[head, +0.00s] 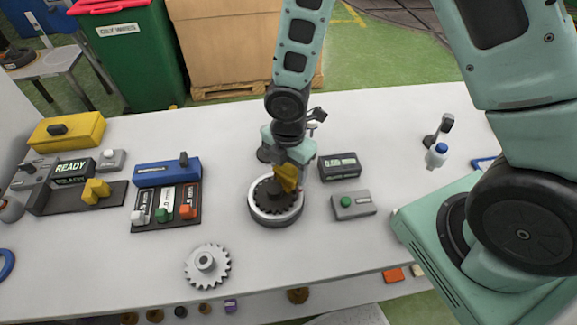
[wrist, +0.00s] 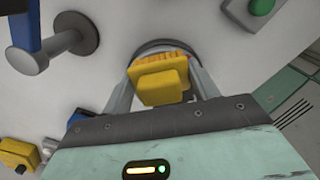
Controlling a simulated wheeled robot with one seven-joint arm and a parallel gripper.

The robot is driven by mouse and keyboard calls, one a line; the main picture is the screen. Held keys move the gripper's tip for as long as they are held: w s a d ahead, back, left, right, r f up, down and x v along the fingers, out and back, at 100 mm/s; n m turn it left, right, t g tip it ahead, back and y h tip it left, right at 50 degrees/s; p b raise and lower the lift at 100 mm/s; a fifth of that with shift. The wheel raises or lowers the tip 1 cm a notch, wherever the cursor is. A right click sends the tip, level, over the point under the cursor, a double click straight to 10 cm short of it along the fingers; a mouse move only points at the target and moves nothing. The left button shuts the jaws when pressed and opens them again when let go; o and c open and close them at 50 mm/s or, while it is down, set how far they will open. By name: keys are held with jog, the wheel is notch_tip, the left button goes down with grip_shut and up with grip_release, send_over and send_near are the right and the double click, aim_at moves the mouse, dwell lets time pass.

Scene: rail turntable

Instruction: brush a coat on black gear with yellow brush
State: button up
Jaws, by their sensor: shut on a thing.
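The black gear (head: 266,196) lies on a round grey turntable (head: 276,221) in the middle of the bench. My gripper (head: 291,172) is over the turntable, shut on the yellow brush (head: 286,178). In the head view the brush is low over the gear's right side; I cannot tell whether its bristles touch it. In the wrist view the yellow brush (wrist: 160,84) sits between both fingers and hides most of the gear.
A grey gear (head: 207,267) lies front left of the turntable. A tray with white, green and red blocks (head: 166,205) is to the left. A grey box with a green button (head: 353,204) and a display box (head: 340,166) stand close on the right. Bench space at the front right is clear.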

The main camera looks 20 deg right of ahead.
jog(key=shift+f+b, duration=0.5)
jog(key=shift+f, duration=0.1)
jog(key=shift+s+a, duration=0.1)
jog(key=shift+a, duration=0.05)
dwell(0.4)
jog(key=shift+s+a, duration=0.1)
jog(key=shift+a, duration=0.15)
jog(key=shift+d, duration=0.2)
dwell(0.3)
jog(key=shift+w+d, duration=0.2)
jog(key=shift+s+a, duration=0.1)
jog(key=shift+a, duration=0.1)
dwell(0.4)
jog(key=shift+s+a, duration=0.1)
jog(key=shift+a, duration=0.1)
jog(key=shift+d, duration=0.2)
dwell(0.3)
jog(key=shift+w+d, duration=0.2)
